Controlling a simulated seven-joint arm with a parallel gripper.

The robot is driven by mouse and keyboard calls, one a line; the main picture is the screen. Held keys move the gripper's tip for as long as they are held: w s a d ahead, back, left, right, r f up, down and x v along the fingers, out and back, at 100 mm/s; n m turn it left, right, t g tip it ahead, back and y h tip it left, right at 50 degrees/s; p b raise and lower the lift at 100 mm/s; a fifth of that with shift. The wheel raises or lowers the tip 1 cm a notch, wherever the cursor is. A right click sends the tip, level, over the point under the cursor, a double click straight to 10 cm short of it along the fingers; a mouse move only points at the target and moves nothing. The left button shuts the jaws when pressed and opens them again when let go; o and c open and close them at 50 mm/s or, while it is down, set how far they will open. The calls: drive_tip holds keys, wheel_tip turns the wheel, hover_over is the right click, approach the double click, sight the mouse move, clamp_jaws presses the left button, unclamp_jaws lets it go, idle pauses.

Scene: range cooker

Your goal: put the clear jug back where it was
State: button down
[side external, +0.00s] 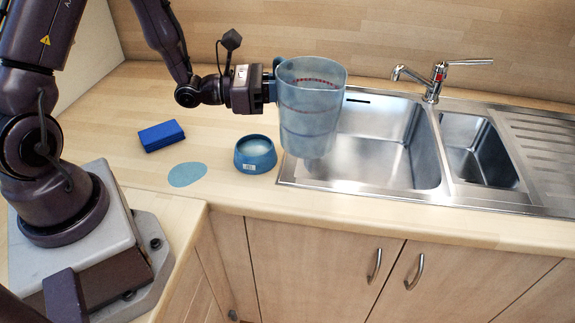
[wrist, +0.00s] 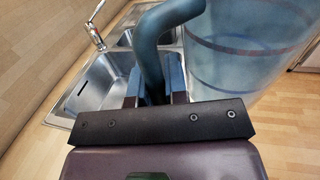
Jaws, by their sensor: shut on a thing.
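The clear jug (side external: 308,105) is a bluish see-through vessel with ring marks. It is held up off the worktop, roughly upright, in front of the left part of the sink. My gripper (side external: 272,88) is shut on its handle, on the jug's left side. In the wrist view the blue handle (wrist: 152,45) runs down between the fingers of my gripper (wrist: 158,88), and the jug body (wrist: 235,50) fills the upper right. A flat blue round patch (side external: 187,174) lies on the worktop to the left; nothing stands on it.
A blue bowl (side external: 255,163) with a white label stands below and left of the jug, near the sink rim. A blue block (side external: 161,135) lies behind the round patch. The sink (side external: 390,160) and tap (side external: 435,80) are right. Worktop (side external: 215,140) between block and bowl is clear.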

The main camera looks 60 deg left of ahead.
drive_tip(key=y, duration=0.1)
drive_tip(key=m+g+h, duration=0.3)
drive_tip(key=g+h, duration=0.1)
drive_tip(key=h, duration=0.1)
approach(335, 121)
drive_tip(key=x, duration=0.4)
drive_tip(key=shift+w+d+f, duration=0.1)
drive_tip(key=shift+w+f, duration=0.15)
drive_tip(key=shift+w, duration=0.1)
drive_tip(key=s+d+f+m+g+h, duration=0.1)
drive_tip(key=s+d+f+m+g, duration=0.1)
drive_tip(key=s+d+m+g, duration=0.65)
drive_tip(key=s+d+f+m+g, duration=0.35)
drive_tip(key=m+g, duration=0.25)
drive_tip(key=g, duration=0.6)
drive_tip(key=s+a+f+m+g+y, duration=0.5)
drive_tip(key=a+m+g+y, duration=0.4)
drive_tip(key=m+y, duration=0.45)
drive_tip(key=w+a+f+m+t+y, duration=0.15)
drive_tip(key=a+m+t+y, duration=0.65)
drive_tip(key=a+y, duration=1.05)
drive_tip(key=w+a+r+m+t, duration=0.2)
drive_tip(key=w+a+m+t, duration=0.2)
drive_tip(key=a+m+t, duration=0.2)
drive_tip(key=w+a+r+m+t, duration=0.2)
drive_tip(key=w+a+m+t, duration=0.3)
drive_tip(key=a+t, duration=0.5)
drive_tip(key=a+m, duration=0.1)
drive_tip(key=a, duration=0.3)
drive_tip(key=shift+w, duration=0.25)
